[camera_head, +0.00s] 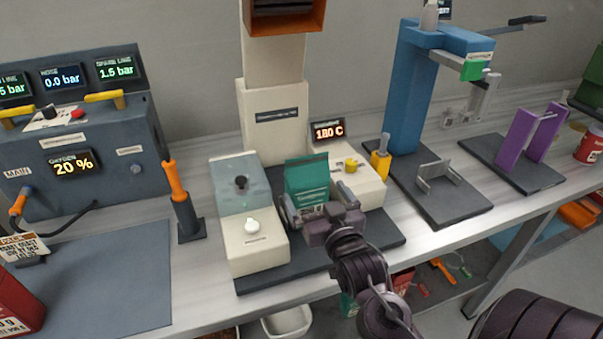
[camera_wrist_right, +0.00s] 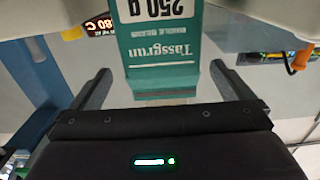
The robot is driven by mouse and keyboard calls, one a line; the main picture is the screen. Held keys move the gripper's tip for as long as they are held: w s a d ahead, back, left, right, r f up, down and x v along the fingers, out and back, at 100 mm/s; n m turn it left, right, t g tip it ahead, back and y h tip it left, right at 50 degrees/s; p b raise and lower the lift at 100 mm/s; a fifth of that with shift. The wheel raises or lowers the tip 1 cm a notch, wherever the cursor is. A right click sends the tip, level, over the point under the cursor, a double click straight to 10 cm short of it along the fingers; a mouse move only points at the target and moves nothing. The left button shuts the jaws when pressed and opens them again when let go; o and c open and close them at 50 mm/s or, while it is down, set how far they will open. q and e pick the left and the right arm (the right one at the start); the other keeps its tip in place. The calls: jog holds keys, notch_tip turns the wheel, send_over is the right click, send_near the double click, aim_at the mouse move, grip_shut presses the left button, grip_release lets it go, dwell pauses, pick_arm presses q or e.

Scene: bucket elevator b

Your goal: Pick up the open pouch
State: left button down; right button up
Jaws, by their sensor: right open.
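The pouch (camera_head: 308,178) is teal green with a pale label. It stands upright on the sealing machine in the middle of the bench. In the right wrist view the pouch (camera_wrist_right: 165,50) shows upside down, with "250 g" on its face; its top end is hidden from me in that view. My right gripper (camera_head: 318,207) is open in front of the pouch and hides its lower part in the head view. In the wrist view its fingers (camera_wrist_right: 160,72) show on either side of the pouch, with a gap on each side. My left gripper is not in view.
The cream machine (camera_head: 258,240) with a white knob stands left of the pouch. A display reading 180 C (camera_head: 328,132) and a yellow knob (camera_head: 350,165) are right behind it. A blue stand (camera_head: 410,90) rises at the right. An orange-handled tool (camera_head: 180,200) stands at the left.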

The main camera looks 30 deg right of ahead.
aim_at(306, 181)
jog(key=shift+x, duration=1.1)
jog(key=shift+w+d+p, duration=0.1)
jog(key=shift+w+p, duration=0.2)
jog(key=shift+w, duration=0.1)
jog(key=x, duration=0.2)
jog(key=p+x, duration=0.1)
jog(key=shift+w+f, duration=0.25)
jog(key=shift+f, duration=0.05)
jog(key=shift+w+d+f, duration=0.1)
jog(key=shift+w+f, duration=0.05)
jog(key=shift+w, duration=0.4)
jog(key=c, duration=0.6)
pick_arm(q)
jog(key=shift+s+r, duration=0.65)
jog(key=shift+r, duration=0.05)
pick_arm(e)
jog(key=shift+c, duration=0.4)
